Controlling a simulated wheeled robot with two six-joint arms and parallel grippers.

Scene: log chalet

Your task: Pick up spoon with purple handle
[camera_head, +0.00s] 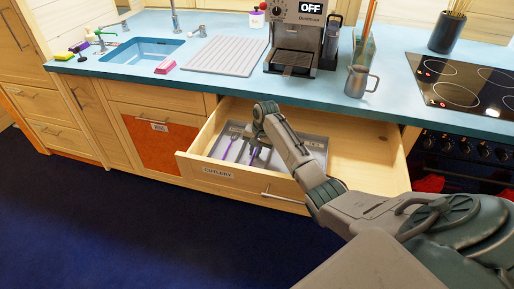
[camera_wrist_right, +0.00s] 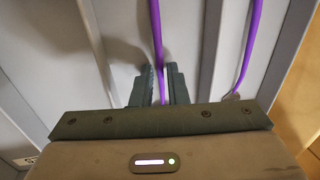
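Two pieces of cutlery with purple handles lie in the grey cutlery tray (camera_head: 314,148) in the open drawer. The other purple handle (camera_wrist_right: 249,45) lies to the right in the wrist view, in a separate compartment. In the head view my right gripper (camera_head: 256,143) points down into the tray and partly covers it. The heads of both pieces are hidden or too small to tell which is the spoon. My left gripper is not in view.
The drawer front (camera_head: 245,186) is labelled CUTLERY. Its right part is bare. Above it, the blue worktop holds a coffee machine (camera_head: 301,35), a metal jug (camera_head: 357,80) and a ribbed drying mat (camera_head: 226,55). A hob (camera_head: 465,85) is at the right.

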